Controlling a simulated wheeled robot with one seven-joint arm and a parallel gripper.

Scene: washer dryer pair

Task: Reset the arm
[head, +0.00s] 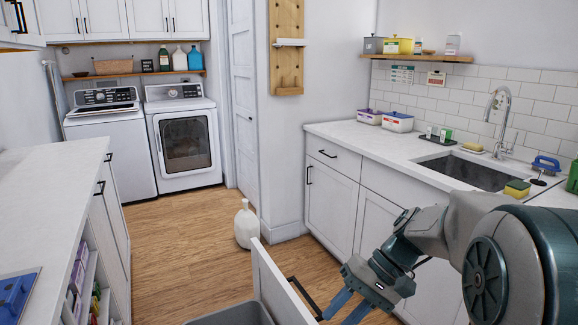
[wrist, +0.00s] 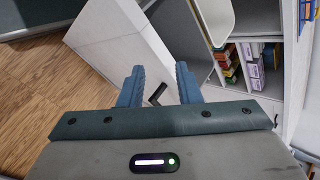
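My gripper (head: 346,308) hangs low at the bottom of the head view, with my arm reaching in from the right. Its two blue fingers stand apart with nothing held; the wrist view shows the gap between them (wrist: 159,76). A pulled-out white drawer front (head: 276,283) stands just left of the gripper. Its black handle (head: 303,298) is close to the fingers. In the wrist view the handle (wrist: 157,94) appears in the gap between the fingers; I cannot tell whether they touch it.
A grey bin (head: 232,316) sits behind the drawer front. The sink counter (head: 365,138) is on the right, a white counter (head: 50,178) on the left. A white jug (head: 246,228) stands on the floor. Wooden floor (head: 180,235) is clear toward the washer (head: 108,150) and dryer (head: 186,145).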

